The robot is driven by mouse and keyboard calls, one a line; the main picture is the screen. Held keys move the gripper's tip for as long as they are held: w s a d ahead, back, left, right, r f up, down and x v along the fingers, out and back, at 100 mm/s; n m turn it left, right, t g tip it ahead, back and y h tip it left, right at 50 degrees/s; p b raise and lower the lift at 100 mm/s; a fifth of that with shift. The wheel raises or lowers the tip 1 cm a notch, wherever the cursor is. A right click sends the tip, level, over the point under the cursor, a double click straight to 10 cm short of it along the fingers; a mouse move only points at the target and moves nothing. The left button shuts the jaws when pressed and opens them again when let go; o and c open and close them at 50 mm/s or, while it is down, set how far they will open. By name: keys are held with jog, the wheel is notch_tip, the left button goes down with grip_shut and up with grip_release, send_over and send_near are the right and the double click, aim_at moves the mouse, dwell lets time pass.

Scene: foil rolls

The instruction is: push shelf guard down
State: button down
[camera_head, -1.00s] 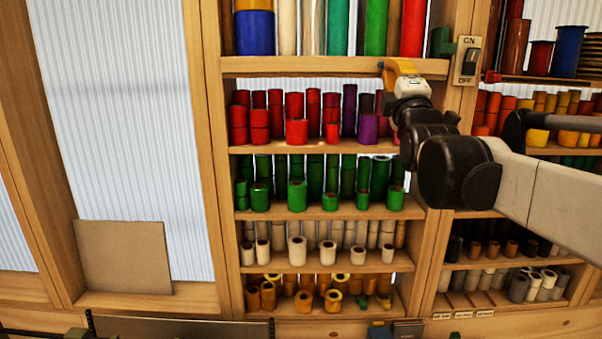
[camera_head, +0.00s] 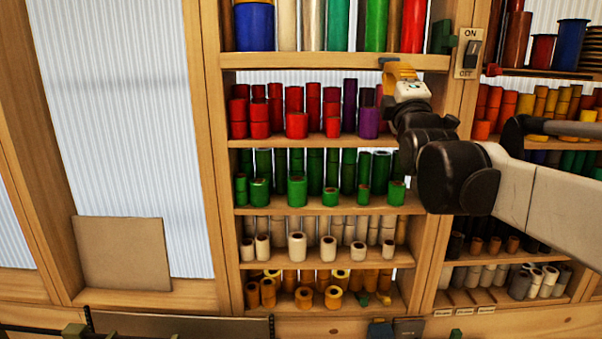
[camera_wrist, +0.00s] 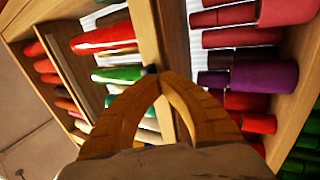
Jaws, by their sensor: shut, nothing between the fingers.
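My gripper (camera_head: 388,66) has orange-yellow fingers. In the head view it is at the right part of the wooden front edge (camera_head: 310,62) of the upper shelf. In the wrist view, my gripper (camera_wrist: 152,74) is shut, its fingertips together at or against this wooden edge (camera_wrist: 147,35). A small dark piece shows at the fingertips; I cannot tell what it is. No separate shelf guard stands out clearly; the wooden front strip may be it. Contact is not certain from these views.
Tall coloured rolls (camera_head: 254,28) stand on the shelf above. Red and purple rolls (camera_head: 297,125) stand just below, near my gripper. A switch plate marked ON and OFF (camera_head: 469,53) and a green piece (camera_head: 442,36) are to its right. A cardboard sheet (camera_head: 122,253) leans at lower left.

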jog(key=shift+f+b, duration=0.4)
jog(key=shift+f, duration=0.25)
jog(key=c, duration=1.5)
grip_release()
jog(key=shift+o, duration=0.2)
jog(key=b+v, duration=0.1)
jog(key=v, duration=0.8)
